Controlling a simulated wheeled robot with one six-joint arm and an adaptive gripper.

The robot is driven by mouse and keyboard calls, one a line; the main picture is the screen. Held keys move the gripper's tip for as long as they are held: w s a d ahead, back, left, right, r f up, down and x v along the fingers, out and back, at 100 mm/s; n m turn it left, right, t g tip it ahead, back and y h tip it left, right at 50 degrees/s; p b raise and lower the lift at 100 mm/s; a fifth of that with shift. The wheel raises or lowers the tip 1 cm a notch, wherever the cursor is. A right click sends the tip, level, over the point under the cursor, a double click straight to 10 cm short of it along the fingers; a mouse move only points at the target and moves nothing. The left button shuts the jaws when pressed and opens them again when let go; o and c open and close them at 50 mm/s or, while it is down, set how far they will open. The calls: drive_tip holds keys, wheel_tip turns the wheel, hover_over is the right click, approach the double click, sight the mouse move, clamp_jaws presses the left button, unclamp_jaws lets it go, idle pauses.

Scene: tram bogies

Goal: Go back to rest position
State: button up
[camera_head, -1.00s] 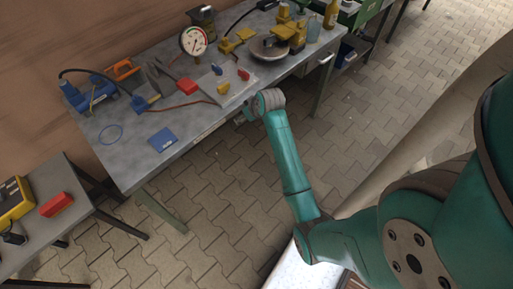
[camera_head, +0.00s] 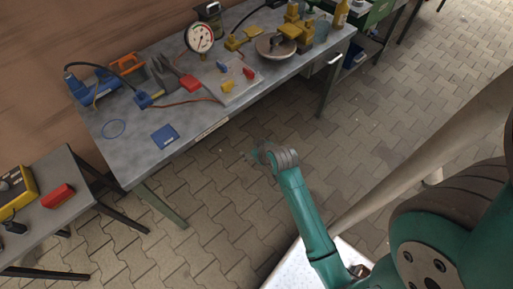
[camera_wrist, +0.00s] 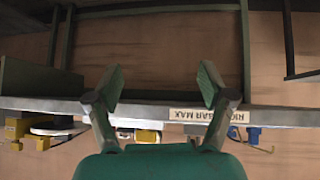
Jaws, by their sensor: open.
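My green arm reaches out from the right in the head view, and my gripper (camera_head: 257,152) is in front of the workbench (camera_head: 150,121), over the paved floor. In the wrist view my gripper (camera_wrist: 161,88) shows two green finger pads spread wide apart with nothing between them. The bench's front edge (camera_wrist: 180,112) runs across behind the fingers, upside down, with a label (camera_wrist: 208,115) on it. The gripper appears apart from the bench.
The bench carries a gauge (camera_head: 200,37), a light plate with coloured pieces (camera_head: 240,91), a blue square (camera_head: 164,137), a red block (camera_head: 190,84) and yellow fittings (camera_head: 290,31). A smaller table (camera_head: 75,200) stands at left. Paved floor (camera_head: 215,215) is open between.

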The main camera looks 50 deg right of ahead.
drive_tip(key=shift+s+a, duration=0.1)
drive_tip(key=shift+s, duration=0.05)
idle(0.5)
drive_tip(key=s+a+r+t, duration=0.3)
drive_tip(key=s+a, duration=1)
drive_tip(key=s, duration=0.2)
drive_tip(key=s+a+r+n+t+y, duration=0.1)
drive_tip(key=s+a+r, duration=0.2)
drive_tip(key=s+r, duration=0.4)
drive_tip(key=s+a+r+n+t+y, duration=0.1)
drive_tip(key=s+a+r+t, duration=0.1)
drive_tip(key=s+r, duration=0.5)
drive_tip(key=shift+s+a+r+n+y, duration=0.3)
drive_tip(key=shift+a+r+y, duration=0.1)
drive_tip(key=shift+a+r, duration=0.45)
drive_tip(key=shift+d, duration=0.1)
idle(0.9)
